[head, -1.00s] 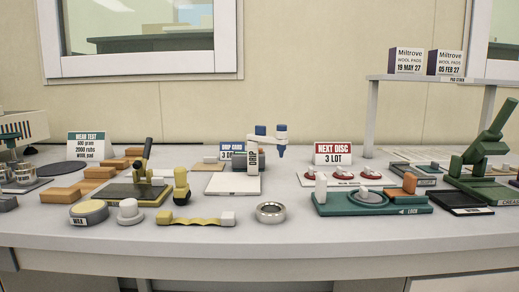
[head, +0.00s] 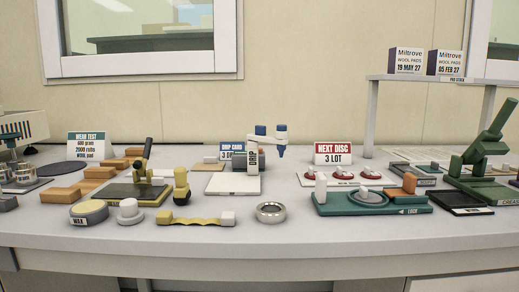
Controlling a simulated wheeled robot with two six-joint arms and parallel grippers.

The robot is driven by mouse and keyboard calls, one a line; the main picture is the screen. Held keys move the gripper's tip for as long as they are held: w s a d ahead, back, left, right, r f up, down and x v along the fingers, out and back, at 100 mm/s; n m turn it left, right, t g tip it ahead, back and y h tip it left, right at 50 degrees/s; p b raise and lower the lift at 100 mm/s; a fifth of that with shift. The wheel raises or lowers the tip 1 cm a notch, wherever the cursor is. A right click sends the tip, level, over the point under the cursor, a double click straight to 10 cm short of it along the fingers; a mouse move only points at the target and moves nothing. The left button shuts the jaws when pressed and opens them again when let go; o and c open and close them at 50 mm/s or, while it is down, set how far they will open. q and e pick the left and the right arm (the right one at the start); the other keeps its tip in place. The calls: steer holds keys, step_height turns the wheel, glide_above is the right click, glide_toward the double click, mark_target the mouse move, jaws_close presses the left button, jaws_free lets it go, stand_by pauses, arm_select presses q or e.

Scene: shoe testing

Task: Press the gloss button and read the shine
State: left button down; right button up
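Neither of my grippers shows in the head view. I cannot make out a button marked gloss or a shine reading on the bench. A beige unit (head: 22,124) with dark stripes is cut off by the left edge; its use is unclear. A teal base (head: 385,209) marked LOCK stands at the front right, with a round grey disc (head: 369,198), a white post and an orange block on it. A dark plate device (head: 137,191) with an upright black lever stands left of centre.
A wax tin (head: 89,212), a white knob (head: 130,211), a yellow strip (head: 196,219) and a metal ring (head: 270,212) lie along the front. A green press (head: 485,160) stands at the right, near a raised shelf (head: 430,79). The front edge strip is clear.

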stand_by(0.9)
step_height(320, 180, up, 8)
steer(key=p, duration=0.8)
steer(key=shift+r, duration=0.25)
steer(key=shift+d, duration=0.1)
